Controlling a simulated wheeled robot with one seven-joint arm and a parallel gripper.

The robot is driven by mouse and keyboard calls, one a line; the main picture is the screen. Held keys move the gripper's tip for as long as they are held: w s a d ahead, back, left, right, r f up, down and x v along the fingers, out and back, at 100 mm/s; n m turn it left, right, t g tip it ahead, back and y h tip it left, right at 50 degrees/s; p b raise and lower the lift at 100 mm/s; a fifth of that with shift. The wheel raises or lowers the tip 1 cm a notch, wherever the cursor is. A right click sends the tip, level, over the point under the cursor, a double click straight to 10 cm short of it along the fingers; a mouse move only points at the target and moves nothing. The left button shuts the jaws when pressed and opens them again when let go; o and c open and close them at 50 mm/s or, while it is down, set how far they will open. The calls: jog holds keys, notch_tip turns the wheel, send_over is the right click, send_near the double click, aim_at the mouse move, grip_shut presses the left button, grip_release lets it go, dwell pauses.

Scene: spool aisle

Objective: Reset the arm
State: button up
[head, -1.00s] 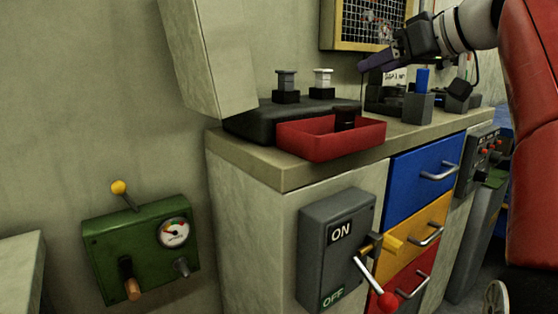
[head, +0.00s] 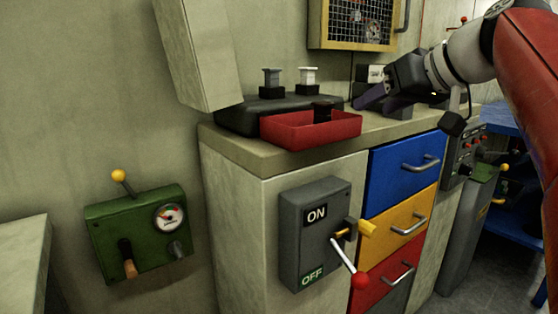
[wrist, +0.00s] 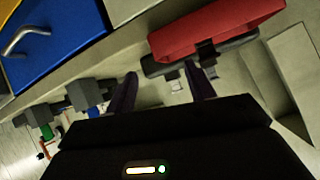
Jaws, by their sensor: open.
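My gripper (head: 376,100) is at the right of the head view, over the back part of the countertop. Its two dark purple fingers point left and are apart, with nothing between them. In the wrist view my gripper (wrist: 162,88) shows both fingers spread above the counter, again empty. My red arm comes in from the right edge of the head view. The red tray (head: 300,132) stands on the counter left of the gripper, apart from it, with a black spool-like piece (head: 321,111) at it. The gripper hides part of the items behind it.
A black base (head: 235,120) bears a grey spool (head: 271,78) and a white-topped spool (head: 308,76). Blue (head: 400,168), yellow and red drawers are shut below. A switch box (head: 316,235) with a red-knobbed lever is on the cabinet side. A green gauge box (head: 140,235) hangs left.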

jog(key=s+a+f+m+g+h, duration=0.1)
jog(key=s+f, duration=0.2)
jog(key=f, duration=0.2)
jog(key=s+a+f+m+g+h, duration=0.1)
jog(key=s+f, duration=0.3)
jog(key=f, duration=0.2)
jog(key=s+a+f+m+h, duration=0.1)
jog(key=s+f, duration=0.2)
jog(key=f, duration=0.3)
jog(key=shift+s+f+g+p, duration=0.15)
jog(key=shift+s+g+p, duration=0.2)
jog(key=shift+g+p, duration=0.05)
jog(key=s+f+h, duration=0.1)
jog(key=s+f, duration=0.4)
jog(key=f, duration=0.3)
jog(key=s+f+m+g+h, duration=0.1)
jog(key=s+f+h, duration=0.1)
jog(key=s+f, duration=0.3)
notch_tip(320, 180, down, 4)
jog(key=shift+s+d+r+g, duration=0.25)
jog(key=shift+s+d+g, duration=0.05)
jog(key=shift+s+d, duration=0.1)
jog(key=shift+c, duration=0.4)
